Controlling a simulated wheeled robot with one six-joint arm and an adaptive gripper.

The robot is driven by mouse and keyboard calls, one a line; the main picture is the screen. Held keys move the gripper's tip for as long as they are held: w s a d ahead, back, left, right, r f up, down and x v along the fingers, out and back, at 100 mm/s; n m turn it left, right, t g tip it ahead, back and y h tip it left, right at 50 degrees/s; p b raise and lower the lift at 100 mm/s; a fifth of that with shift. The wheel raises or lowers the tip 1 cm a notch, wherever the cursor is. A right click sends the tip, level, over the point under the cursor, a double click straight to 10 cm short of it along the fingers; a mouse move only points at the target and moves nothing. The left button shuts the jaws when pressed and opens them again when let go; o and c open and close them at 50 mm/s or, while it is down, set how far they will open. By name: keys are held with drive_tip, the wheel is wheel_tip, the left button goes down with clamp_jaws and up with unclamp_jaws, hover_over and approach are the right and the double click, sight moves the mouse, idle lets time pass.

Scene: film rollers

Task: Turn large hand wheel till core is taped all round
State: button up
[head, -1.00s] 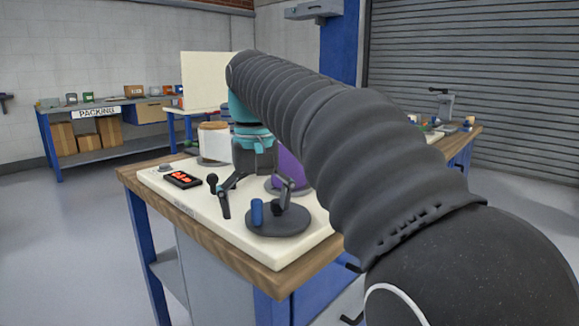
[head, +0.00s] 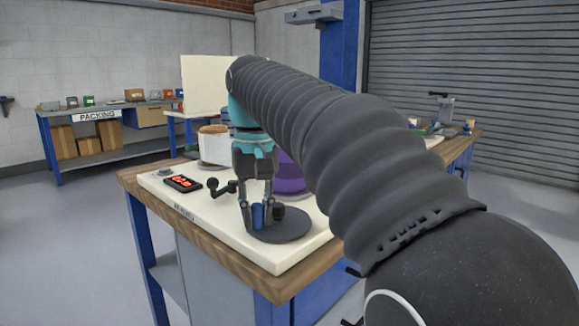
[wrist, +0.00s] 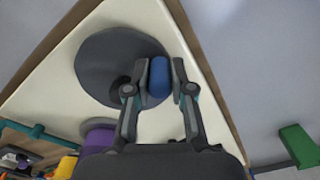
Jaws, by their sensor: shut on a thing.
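The large hand wheel (head: 290,229) is a dark grey disc lying flat on the cream board at the front of the workbench. A blue upright handle (head: 257,217) stands at its left edge in the head view. My gripper (head: 256,222) points down with its fingers shut on this handle; the wrist view shows the blue handle (wrist: 159,78) between the two fingertips. A dark knob stands near the disc's middle. A purple roll (head: 290,178) stands behind, partly hidden by my arm. A white roll (head: 213,146) with a tan top stands behind left. I cannot make out the core or its tape.
A small black crank (head: 222,188) stands just left of my gripper. A black counter with red digits (head: 183,183) lies on the cream board (head: 185,202). A packing bench (head: 100,118) with boxes is far left.

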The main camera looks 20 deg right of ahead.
sight(292, 230)
drive_tip(key=shift+s+d+f, duration=0.1)
drive_tip(key=shift+s+d, duration=0.7)
idle(0.4)
drive_tip(key=shift+s+d, duration=0.2)
drive_tip(key=shift+d, duration=0.3)
drive_tip(key=shift+s+d, duration=0.2)
drive_tip(key=shift+d, duration=1.35)
drive_tip(key=shift+w+d, duration=0.1)
